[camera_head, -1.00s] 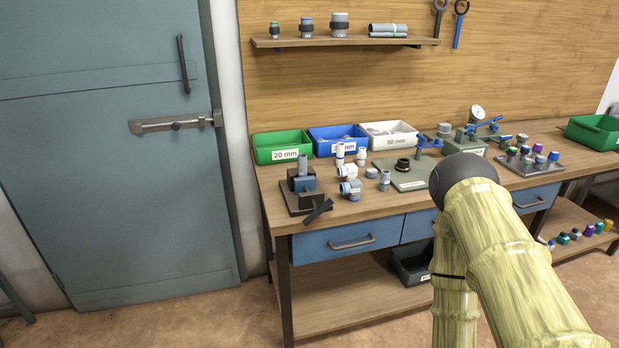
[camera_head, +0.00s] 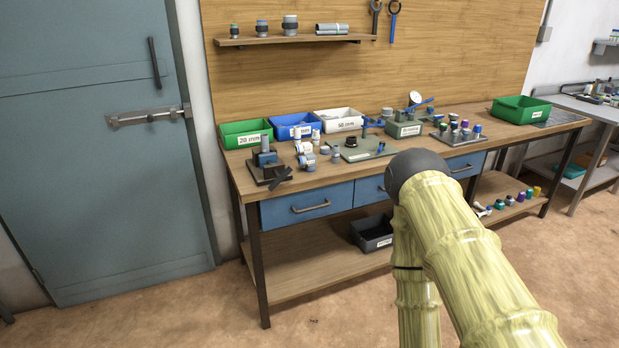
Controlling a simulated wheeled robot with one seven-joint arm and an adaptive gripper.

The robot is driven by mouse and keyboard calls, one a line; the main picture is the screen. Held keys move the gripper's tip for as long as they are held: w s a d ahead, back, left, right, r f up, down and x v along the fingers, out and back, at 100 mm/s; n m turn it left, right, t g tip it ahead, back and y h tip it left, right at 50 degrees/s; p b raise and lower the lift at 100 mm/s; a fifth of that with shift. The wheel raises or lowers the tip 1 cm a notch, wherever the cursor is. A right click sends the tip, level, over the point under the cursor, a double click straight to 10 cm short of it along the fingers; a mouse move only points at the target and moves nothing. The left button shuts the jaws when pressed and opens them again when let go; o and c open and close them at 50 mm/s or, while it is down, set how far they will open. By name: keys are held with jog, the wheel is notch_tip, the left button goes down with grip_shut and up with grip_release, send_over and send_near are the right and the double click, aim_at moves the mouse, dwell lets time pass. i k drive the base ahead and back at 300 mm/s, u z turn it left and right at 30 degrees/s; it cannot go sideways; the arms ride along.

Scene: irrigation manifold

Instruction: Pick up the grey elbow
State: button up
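Several small grey, white and blue pipe fittings (camera_head: 306,160) stand close together on the wooden workbench (camera_head: 350,180), in front of the blue bin. The grey elbow may be among them, but at this size I cannot tell which piece it is. My arm (camera_head: 440,220) rises at the lower right in front of the bench, with a dark rounded joint at its top. My gripper is not in view, and my arm hides part of the bench's right drawers and lower shelf.
Green (camera_head: 246,134), blue (camera_head: 295,125) and white (camera_head: 338,121) bins line the back of the bench. A dark clamp block (camera_head: 266,168) sits at its left end, a grey plate (camera_head: 362,147) right of the fittings. Open floor (camera_head: 330,310) lies in front.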

aim_at(308, 161)
jog(key=u, duration=0.1)
jog(key=k, duration=0.35)
jog(key=z, duration=0.75)
jog(key=i, duration=1.45)
jog(key=u, duration=0.75)
